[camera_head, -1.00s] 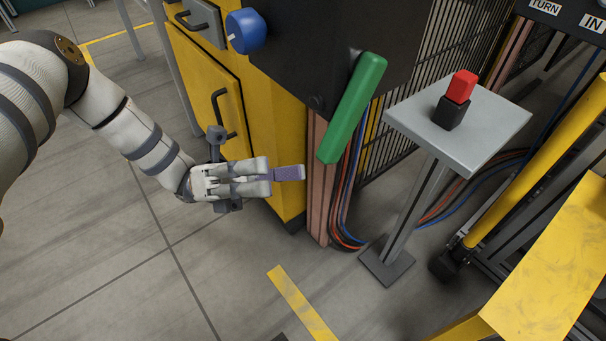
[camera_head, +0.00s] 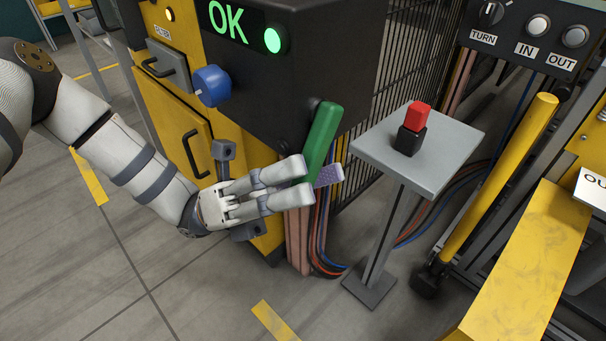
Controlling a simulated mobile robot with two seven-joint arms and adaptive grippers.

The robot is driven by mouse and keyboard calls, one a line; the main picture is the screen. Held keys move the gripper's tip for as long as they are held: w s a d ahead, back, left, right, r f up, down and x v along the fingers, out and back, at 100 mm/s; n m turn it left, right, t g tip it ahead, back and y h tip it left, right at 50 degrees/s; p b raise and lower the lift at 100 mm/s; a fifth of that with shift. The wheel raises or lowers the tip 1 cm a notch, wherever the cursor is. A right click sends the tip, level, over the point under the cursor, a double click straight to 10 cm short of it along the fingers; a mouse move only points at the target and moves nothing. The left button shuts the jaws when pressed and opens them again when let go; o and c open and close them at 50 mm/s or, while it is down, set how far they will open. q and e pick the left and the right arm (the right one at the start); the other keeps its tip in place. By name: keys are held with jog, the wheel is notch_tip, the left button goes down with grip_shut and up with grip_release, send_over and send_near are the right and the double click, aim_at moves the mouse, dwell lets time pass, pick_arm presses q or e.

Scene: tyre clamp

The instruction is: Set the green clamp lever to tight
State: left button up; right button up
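The green clamp lever (camera_head: 322,138) stands at the front right corner of the black-topped machine. It is a slim green bar, slightly tilted, with its upper end leaning right. My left gripper (camera_head: 318,180) comes in from the left at the lever's lower end. Its white fingers overlap that end, and a purple finger pad shows just right of it. Whether they touch, and whether the gripper is open or shut, I cannot tell. My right gripper is not in view.
The machine's display (camera_head: 236,24) reads OK beside a lit green lamp (camera_head: 272,40). A blue knob (camera_head: 212,86) sits left of the lever. A grey pedestal (camera_head: 450,165) with a red button (camera_head: 418,115) stands close on the right. A yellow post (camera_head: 500,180) is further right.

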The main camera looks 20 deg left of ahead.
pick_arm(q)
grip_shut()
